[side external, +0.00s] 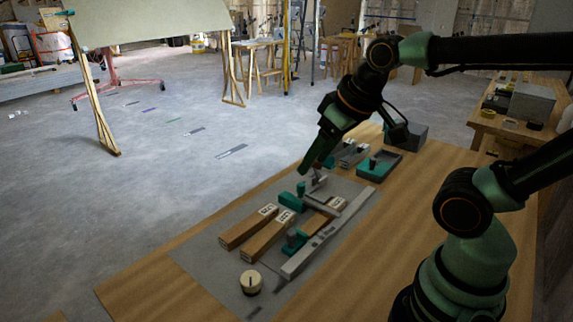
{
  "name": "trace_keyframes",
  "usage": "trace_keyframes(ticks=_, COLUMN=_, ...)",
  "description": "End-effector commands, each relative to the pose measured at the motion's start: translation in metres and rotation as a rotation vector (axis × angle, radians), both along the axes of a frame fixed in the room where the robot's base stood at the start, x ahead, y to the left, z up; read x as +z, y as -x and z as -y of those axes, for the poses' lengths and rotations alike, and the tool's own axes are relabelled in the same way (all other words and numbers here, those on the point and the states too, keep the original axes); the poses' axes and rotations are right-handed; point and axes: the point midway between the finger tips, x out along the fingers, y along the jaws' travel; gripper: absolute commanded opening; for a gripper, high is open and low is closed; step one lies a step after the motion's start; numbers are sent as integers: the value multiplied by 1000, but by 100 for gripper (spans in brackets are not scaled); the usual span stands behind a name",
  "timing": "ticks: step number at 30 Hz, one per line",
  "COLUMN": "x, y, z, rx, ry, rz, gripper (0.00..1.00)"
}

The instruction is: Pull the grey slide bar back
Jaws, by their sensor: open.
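A long light grey bar (318,243) lies along the right edge of a grey mat (205,255) on the wooden table; it looks like the grey slide bar. A shorter grey piece (321,206) lies between it and a teal block (292,199). My gripper (311,171) reaches down from the upper right, just above a small grey handle-like part (318,184) at the far end of the mat. The gripper is open, and I see nothing held in it. Whether its fingertips touch that part is too small to tell.
Two wooden blocks with white labels (249,226) lie left of the bar, with another teal part (295,240) beside them. A round pale knob (250,282) stands near the front. A teal tray (378,166) and a grey box (405,136) stand behind.

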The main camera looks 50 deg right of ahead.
Motion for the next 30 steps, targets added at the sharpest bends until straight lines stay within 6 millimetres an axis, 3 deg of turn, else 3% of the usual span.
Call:
trace_keyframes(ticks=17, x=1, y=-3, z=2, rx=-12, ry=-2, rz=-11, gripper=59)
trace_keyframes(ticks=23, x=4, y=-27, z=19, rx=-105, ry=-24, rz=-95, gripper=59)
trace_keyframes(ticks=30, x=-5, y=-71, z=55, rx=-268, ry=-63, rz=-230, gripper=59)
